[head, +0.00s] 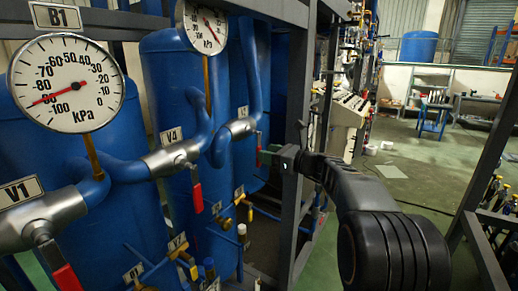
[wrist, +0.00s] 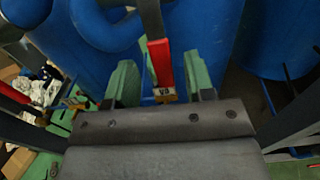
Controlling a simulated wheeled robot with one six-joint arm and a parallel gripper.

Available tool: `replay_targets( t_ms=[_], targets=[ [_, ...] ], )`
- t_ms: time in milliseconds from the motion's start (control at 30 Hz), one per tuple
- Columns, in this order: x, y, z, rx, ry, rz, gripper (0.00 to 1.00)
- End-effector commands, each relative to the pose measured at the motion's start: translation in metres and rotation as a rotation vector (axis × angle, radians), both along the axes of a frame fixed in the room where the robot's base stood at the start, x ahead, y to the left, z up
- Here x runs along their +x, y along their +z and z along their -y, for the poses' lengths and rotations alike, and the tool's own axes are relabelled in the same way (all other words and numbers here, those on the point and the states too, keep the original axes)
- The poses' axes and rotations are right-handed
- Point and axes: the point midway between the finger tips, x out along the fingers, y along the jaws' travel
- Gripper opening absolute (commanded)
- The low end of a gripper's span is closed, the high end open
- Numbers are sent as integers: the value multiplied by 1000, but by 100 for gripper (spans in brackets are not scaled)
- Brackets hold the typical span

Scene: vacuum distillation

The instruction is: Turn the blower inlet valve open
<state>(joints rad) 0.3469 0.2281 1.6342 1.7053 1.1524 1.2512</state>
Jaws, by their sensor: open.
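My gripper (head: 268,156) reaches from the right to a valve with a silver body (head: 239,128) on the blue pipe. In the wrist view, my two green fingers are open (wrist: 159,66), one on each side of a red lever handle (wrist: 162,62) that hangs down. Gaps show on both sides of the handle, so it does not look gripped. A small plate at the handle's lower end has lettering too small to read surely. In the head view the same red handle (head: 259,146) is a thin strip, partly hidden by my fingers. I cannot read which valve is the blower inlet.
Valve V4 (head: 170,158) and valve V1 (head: 40,220) sit on pipes to the left, their red handles hanging down. Blue tanks (head: 165,80) stand behind. A grey frame post (head: 291,190) stands close to my gripper. Open floor (head: 400,180) lies to the right.

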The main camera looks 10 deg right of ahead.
Motion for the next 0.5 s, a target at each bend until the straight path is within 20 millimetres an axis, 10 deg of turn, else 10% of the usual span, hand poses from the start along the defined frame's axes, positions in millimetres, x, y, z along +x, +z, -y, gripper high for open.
replay_targets(
  t_ms=[500],
  targets=[
    [27, 0, -27, 0, 1, 0, 49]
  ],
)
